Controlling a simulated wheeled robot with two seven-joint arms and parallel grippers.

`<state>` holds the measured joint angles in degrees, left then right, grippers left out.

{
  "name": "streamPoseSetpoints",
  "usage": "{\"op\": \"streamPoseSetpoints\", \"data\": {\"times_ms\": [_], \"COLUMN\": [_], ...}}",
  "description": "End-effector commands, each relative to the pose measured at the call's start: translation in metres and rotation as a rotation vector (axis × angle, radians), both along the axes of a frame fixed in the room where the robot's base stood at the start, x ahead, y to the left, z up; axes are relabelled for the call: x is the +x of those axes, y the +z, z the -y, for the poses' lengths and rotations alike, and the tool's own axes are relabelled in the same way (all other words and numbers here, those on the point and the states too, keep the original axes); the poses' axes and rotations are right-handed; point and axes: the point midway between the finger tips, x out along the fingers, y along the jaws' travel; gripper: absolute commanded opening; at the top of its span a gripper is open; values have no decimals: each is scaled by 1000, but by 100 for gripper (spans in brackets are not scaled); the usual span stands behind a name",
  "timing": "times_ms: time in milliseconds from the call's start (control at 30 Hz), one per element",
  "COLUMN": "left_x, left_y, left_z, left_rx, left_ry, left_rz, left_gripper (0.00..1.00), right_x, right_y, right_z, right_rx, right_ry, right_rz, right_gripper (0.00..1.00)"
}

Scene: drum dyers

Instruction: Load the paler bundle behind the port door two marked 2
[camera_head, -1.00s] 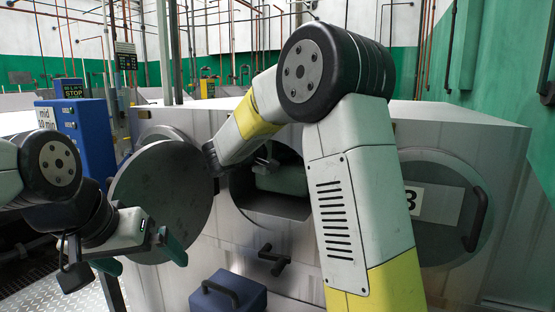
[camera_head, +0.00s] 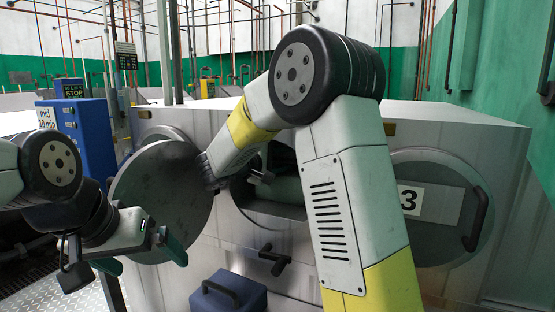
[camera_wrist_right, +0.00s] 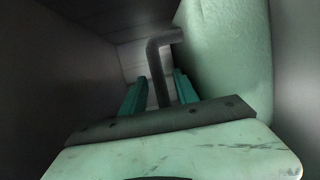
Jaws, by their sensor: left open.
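A pale green, rounded bundle (camera_head: 288,187) shows partly inside the open port (camera_head: 275,208), half hidden by my right arm. A large pale green surface (camera_wrist_right: 228,60) also fills the right side of the right wrist view. My right gripper (camera_wrist_right: 160,78) is inside a dark compartment there, its teal fingers apart on both sides of a bent grey bar (camera_wrist_right: 157,70), with gaps beside it. What the bar is fixed to is unclear. The round port door (camera_head: 160,205) stands swung open to the left; no number shows on it. My left gripper (camera_head: 142,262) is open and empty before it.
A closed door marked 3 (camera_head: 410,200) with a dark handle is at the right. A dark latch handle (camera_head: 272,260) sits below the open port. A dark blue block with a handle (camera_head: 228,292) stands in front of the machine. A blue control cabinet (camera_head: 85,140) is at the left.

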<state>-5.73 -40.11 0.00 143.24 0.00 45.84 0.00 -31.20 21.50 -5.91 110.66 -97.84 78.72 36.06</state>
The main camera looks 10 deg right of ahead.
Motion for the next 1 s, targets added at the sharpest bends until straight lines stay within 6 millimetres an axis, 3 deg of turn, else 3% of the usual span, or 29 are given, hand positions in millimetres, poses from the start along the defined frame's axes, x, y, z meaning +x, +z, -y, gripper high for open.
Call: {"op": "streamPoseSetpoints", "data": {"times_ms": [200,433,633,1000], "left_x": [0,0,0,0], "left_y": [0,0,0,0], "left_z": [0,0,0,0], "left_rx": [0,0,0,0], "left_ry": [0,0,0,0], "left_rz": [0,0,0,0], "left_gripper": [100,100,100,100], "right_x": [-30,-55,-65,-65], "right_y": [6,11,12,12], "right_z": [-38,-68,-78,-79], "right_rx": [0,-1,-1,0], "right_ry": [6,5,2,1], "right_rz": [1,0,1,0], "right_gripper": [36,36,36,36]}}
